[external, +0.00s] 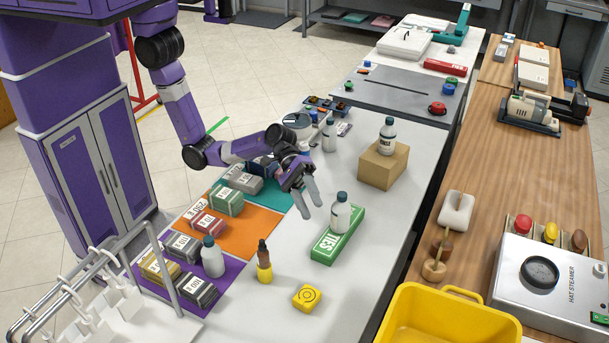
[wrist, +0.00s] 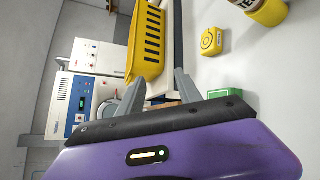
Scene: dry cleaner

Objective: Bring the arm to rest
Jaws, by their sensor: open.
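My purple arm reaches from the left over the white table (external: 290,290) in the external view. My gripper (external: 309,204) hangs above the table with its grey fingers apart and nothing between them.
Labelled bundles lie on orange (external: 262,228), purple and teal mats. A bottle stands on a cardboard box (external: 383,165). An amber bottle (external: 264,262) and a yellow tape measure (external: 306,297) stand nearer the front. A yellow basket (external: 445,318) is at the front right.

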